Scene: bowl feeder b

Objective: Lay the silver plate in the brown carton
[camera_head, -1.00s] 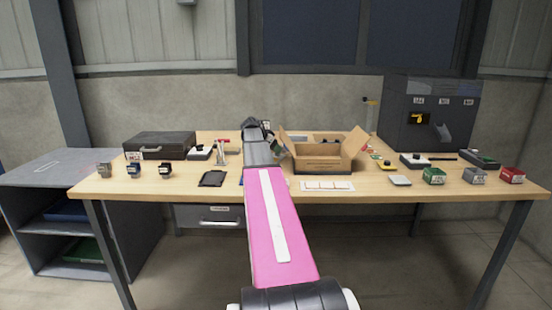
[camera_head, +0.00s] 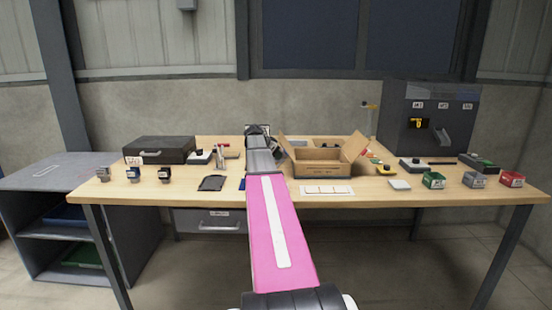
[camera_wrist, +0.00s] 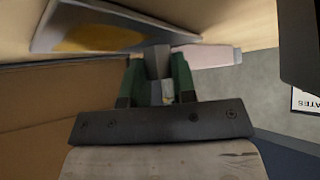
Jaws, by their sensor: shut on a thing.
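The brown carton (camera_head: 322,168) stands open on the workbench with its flaps spread, just right of my arm. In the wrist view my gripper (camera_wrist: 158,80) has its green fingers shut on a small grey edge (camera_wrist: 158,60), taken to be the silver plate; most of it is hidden. A brown surface (camera_wrist: 50,120), which looks like carton board, fills the left of that view. A flat grey-rimmed thing with a yellow patch (camera_wrist: 95,35) shows beyond the fingers; I cannot tell what it is. In the head view my arm hides the gripper, close to the carton's left flap.
A dark case (camera_head: 158,150) and several small boxes are at the left of the bench (camera_head: 370,188). A white card (camera_head: 326,190) lies before the carton.

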